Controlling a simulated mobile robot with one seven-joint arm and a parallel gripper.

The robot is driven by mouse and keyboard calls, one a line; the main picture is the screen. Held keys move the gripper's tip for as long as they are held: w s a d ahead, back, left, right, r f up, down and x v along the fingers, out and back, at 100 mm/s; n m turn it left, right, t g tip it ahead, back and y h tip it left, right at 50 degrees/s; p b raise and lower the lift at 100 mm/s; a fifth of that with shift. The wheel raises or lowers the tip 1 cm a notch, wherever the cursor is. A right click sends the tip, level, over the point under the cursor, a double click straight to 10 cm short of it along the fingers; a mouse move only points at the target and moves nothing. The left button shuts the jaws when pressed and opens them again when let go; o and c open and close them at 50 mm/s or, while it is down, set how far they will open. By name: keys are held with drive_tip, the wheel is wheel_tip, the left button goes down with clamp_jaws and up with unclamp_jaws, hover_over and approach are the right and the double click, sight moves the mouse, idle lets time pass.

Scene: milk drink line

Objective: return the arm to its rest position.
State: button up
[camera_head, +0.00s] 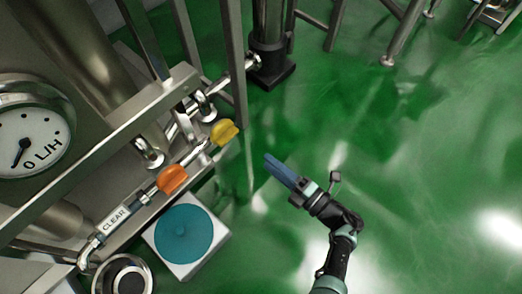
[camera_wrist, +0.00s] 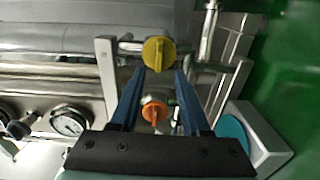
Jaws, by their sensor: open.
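My gripper (camera_head: 268,160) is at the centre of the head view, over the green floor, with its blue fingers pointing up and left toward the pipework. In the wrist view the two blue fingers of my gripper (camera_wrist: 158,75) are spread apart with nothing between them. The yellow valve handle (camera_head: 224,132) is to the left of the fingertips and apart from them in the head view. In the wrist view the yellow handle (camera_wrist: 158,54) shows beyond the fingertips, and the orange handle (camera_wrist: 154,112) shows between the fingers.
The steel frame with pipes (camera_head: 120,125) and a gauge (camera_head: 28,128) fills the left side. A white box with a teal disc (camera_head: 184,234) stands below the orange handle (camera_head: 172,179). A dark post base (camera_head: 271,68) stands at the top.

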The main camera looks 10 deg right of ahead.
drive_tip(key=shift+s+d, duration=0.15)
drive_tip(key=shift+s, duration=0.15)
idle(0.4)
